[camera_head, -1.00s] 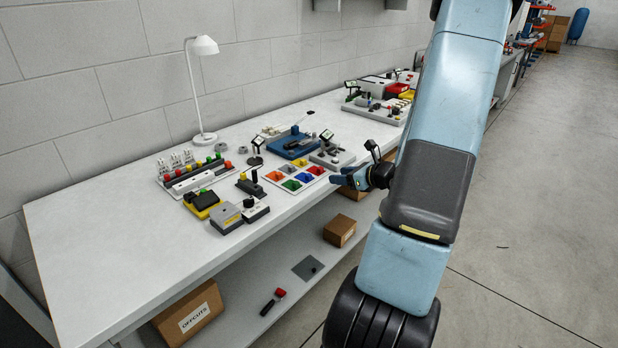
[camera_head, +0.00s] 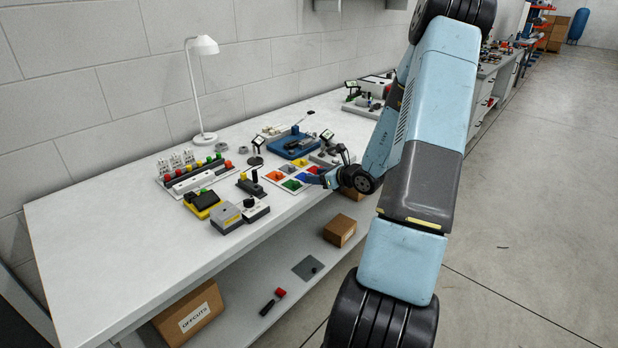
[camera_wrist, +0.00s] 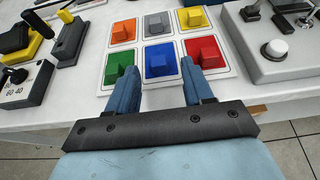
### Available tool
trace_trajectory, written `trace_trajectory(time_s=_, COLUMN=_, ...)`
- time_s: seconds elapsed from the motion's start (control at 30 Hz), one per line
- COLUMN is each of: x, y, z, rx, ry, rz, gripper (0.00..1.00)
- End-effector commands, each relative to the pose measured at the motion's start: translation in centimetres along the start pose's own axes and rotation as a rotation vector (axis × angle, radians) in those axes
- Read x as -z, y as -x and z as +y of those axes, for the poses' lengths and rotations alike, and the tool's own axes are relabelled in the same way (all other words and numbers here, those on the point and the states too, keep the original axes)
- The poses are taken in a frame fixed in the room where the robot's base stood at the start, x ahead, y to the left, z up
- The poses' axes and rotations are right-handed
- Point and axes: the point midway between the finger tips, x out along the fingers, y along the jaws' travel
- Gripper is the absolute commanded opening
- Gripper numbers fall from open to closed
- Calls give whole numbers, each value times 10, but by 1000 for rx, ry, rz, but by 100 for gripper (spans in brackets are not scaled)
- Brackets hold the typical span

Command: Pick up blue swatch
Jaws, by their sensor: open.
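The blue swatch (camera_wrist: 159,66) is a small blue block with a raised grip, lying on a blue square in the front row of a white swatch board, between the green swatch (camera_wrist: 118,66) and the red swatch (camera_wrist: 203,60). My gripper (camera_wrist: 158,70) is open and empty in the wrist view, with its two blue fingers on either side of the blue swatch's front edge. I cannot tell how high the fingertips are above it. In the head view my gripper (camera_head: 326,179) is at the front right of the board, and the blue swatch is small there.
Orange (camera_wrist: 123,33), grey (camera_wrist: 158,26) and yellow (camera_wrist: 193,17) swatches form the back row. A grey device with a white knob (camera_wrist: 274,50) stands close on the right. Black and yellow devices stand on the left. The bench's front edge lies just below the board.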

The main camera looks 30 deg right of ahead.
Motion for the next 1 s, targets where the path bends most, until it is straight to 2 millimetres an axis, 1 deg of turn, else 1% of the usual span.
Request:
trace_trajectory(time_s=0.03, x=1, y=-8, z=0, rx=-3, ry=-2, rz=0, gripper=51)
trace_trajectory(time_s=0.1, x=0, y=-18, z=0, rx=-2, ry=-1, rz=-1, gripper=51)
trace_trajectory(time_s=0.2, x=0, y=-26, z=0, rx=-1, ry=0, rz=-1, gripper=51)
trace_trajectory(time_s=0.43, x=0, y=-26, z=0, rx=0, ry=0, rz=0, gripper=50)
trace_trajectory(time_s=0.77, x=0, y=-26, z=-1, rx=0, ry=0, rz=0, gripper=18)
trace_trajectory(time_s=1.0, x=0, y=-26, z=-1, rx=1, ry=0, rz=0, gripper=18)
